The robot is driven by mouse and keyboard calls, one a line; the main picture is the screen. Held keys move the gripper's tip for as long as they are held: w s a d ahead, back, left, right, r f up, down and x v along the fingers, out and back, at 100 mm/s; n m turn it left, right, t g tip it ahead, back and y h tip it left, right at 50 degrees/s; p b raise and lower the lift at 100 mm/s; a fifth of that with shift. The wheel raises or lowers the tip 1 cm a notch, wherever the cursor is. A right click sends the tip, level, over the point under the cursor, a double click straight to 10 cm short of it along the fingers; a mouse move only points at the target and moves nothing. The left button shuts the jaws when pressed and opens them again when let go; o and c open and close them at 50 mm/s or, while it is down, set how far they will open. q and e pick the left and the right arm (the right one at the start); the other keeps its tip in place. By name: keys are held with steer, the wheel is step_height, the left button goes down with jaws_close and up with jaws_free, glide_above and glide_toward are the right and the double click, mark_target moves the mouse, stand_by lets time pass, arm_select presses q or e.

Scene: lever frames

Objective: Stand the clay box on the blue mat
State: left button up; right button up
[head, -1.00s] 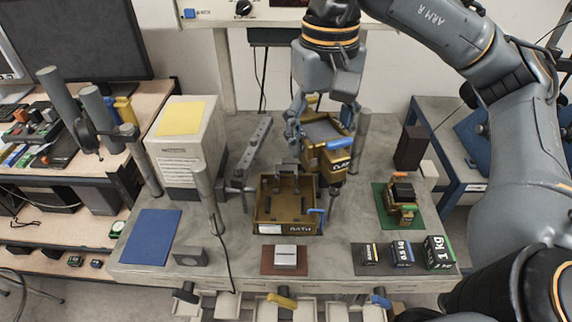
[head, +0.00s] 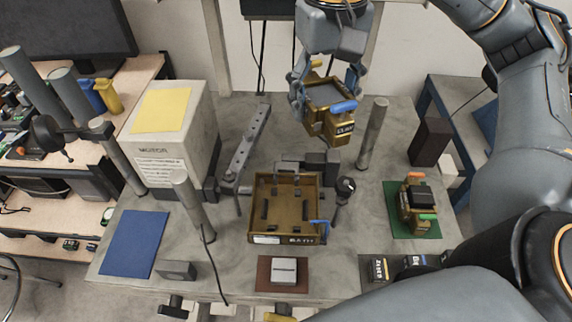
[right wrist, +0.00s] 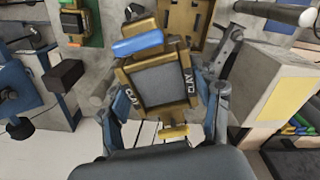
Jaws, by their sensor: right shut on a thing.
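The clay box (head: 328,112) is a brass-coloured box with a grey top, a blue tab and a CLAY label. My right gripper (head: 328,94) is shut on it and holds it, slightly tilted, in the air over the back of the bench. In the right wrist view the box (right wrist: 165,84) sits between the gripper's two fingers, with the label visible on two sides. The blue mat (head: 135,243) lies flat and bare at the bench's front left. It is well to the left of and nearer than the held box. My left gripper is not in view.
The brass BATH tray (head: 254,205) stands mid-bench, below the held box. A white motor box (head: 165,150), a slotted bar (head: 250,140) and upright posts (head: 194,212) stand between the box and the mat. A grey block (head: 177,270) is beside the mat.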

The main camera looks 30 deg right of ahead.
steer(key=f+b, duration=0.2)
steer(key=f, duration=0.1)
steer(key=shift+s+a+b, duration=0.3)
steer(key=shift+s+b, duration=0.05)
steer(key=shift+b, duration=0.05)
arm_select(q)
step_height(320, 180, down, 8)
steer(key=b, duration=0.5)
arm_select(e)
step_height(320, 180, down, 5)
steer(key=w+d+p, duration=0.2)
steer(key=w+d, duration=0.3)
steer(key=w, duration=0.3)
steer(key=w+d+p, duration=0.1)
steer(key=w+d, duration=0.4)
steer(key=w, duration=0.3)
steer(key=f, duration=0.6)
steer(key=f+p, duration=0.1)
steer(key=f, duration=0.6)
steer(key=shift+s+a, duration=0.15)
steer(key=shift+s, duration=0.05)
steer(key=shift+w+f+p, duration=0.1)
steer(key=shift+f+p, duration=0.6)
steer(key=shift+f, duration=1.85)
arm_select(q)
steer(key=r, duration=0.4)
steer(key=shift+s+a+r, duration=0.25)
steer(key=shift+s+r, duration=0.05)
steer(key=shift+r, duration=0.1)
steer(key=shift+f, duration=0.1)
